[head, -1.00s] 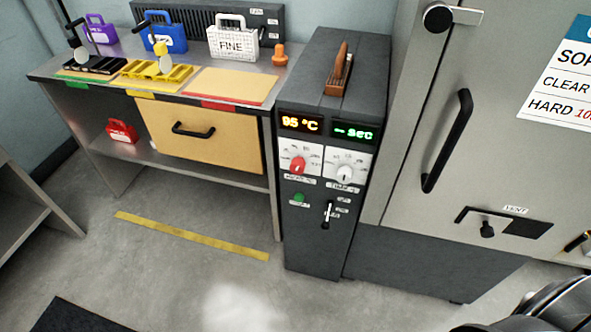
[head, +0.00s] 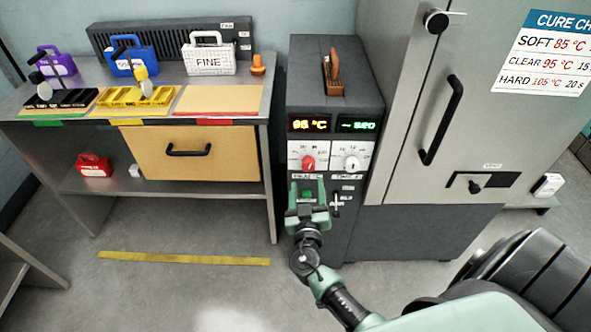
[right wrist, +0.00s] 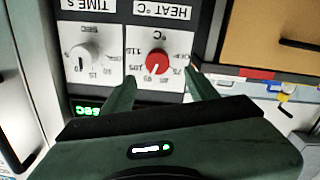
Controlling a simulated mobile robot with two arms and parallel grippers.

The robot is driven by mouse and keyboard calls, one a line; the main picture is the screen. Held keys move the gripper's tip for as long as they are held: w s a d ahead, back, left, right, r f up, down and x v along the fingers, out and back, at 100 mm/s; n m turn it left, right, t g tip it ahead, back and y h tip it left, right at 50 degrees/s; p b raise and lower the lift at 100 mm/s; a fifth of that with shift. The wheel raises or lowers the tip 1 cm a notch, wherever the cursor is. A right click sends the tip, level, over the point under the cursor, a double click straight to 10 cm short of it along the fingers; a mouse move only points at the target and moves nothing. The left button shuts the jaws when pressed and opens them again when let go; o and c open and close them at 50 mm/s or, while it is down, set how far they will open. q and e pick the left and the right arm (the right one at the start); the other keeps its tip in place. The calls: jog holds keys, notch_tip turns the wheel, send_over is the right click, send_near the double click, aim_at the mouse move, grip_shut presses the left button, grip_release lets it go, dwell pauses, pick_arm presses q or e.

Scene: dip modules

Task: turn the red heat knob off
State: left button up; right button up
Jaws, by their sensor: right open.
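The red heat knob (head: 308,162) sits on a white dial plate on the dark control unit (head: 336,112). The orange display above it reads 95 °C. In the right wrist view the red knob (right wrist: 156,63) shows upside down under the HEAT °C label, its pointer near the 95 mark. My right gripper (head: 307,184) is open and empty, just below the knob in the head view. In the right wrist view its fingers (right wrist: 160,88) stand apart, with the knob beyond the gap and not touched. My left gripper is not in view.
The white time knob (head: 352,163) is right beside the heat knob. A green button (head: 307,195) and a small lever (head: 336,205) lie below. A grey cabinet (head: 420,190) stands right, a workbench (head: 262,110) left.

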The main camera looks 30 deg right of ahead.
aim_at(308, 167)
jog(key=p+x, duration=0.1)
jog(key=x, duration=0.6)
jog(key=shift+d+r+p, duration=0.15)
jog(key=shift+p, duration=0.15)
jog(key=shift+w+d, duration=0.25)
jog(key=shift+w, duration=0.1)
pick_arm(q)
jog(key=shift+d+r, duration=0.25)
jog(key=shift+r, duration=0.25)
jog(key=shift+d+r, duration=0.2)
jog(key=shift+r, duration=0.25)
pick_arm(e)
jog(key=shift+c, duration=0.3)
